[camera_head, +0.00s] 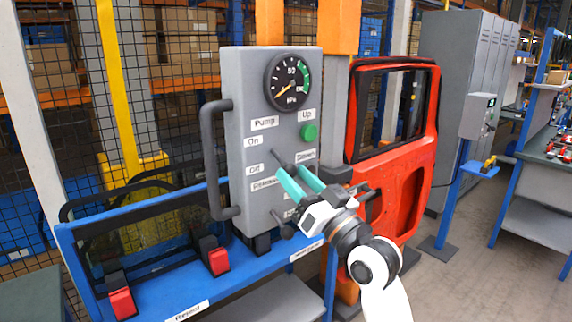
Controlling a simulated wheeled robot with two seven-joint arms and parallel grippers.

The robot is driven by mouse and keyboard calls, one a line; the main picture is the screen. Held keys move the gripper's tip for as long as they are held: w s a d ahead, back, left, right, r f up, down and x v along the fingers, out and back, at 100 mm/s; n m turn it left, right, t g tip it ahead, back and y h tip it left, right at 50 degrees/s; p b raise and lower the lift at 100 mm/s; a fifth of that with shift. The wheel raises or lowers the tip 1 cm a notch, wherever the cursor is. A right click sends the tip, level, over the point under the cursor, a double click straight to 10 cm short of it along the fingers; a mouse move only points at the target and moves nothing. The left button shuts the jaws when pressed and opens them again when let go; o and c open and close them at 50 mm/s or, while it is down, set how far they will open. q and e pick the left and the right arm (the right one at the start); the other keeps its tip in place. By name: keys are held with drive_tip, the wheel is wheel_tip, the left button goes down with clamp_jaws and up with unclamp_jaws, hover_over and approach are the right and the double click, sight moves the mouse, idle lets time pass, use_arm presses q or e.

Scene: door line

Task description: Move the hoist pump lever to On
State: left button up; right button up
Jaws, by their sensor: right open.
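The grey hoist control box (238,120) has a gauge at its top and labels reading Pump, On and Off. The dark pump lever (277,160) sticks out from the box face, to the right of the On label (253,141) and the Off label (254,169). Its exact setting is hard to tell. My right gripper (289,170) is open, with its two teal fingers pointing up-left at the lever. The fingertips overlap the lever's lower part in the picture; I cannot tell whether they touch it. My left gripper is not in view.
A green button (309,132) sits beside the Up label. A dark bar handle (211,160) runs down the box's left side. An orange-red door (405,190) stands close on the right.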

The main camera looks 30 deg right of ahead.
sight(285, 164)
drive_tip(key=shift+p+x, duration=0.45)
drive_tip(key=shift+x, duration=1.45)
drive_tip(key=shift+a, duration=0.1)
clamp_jaws()
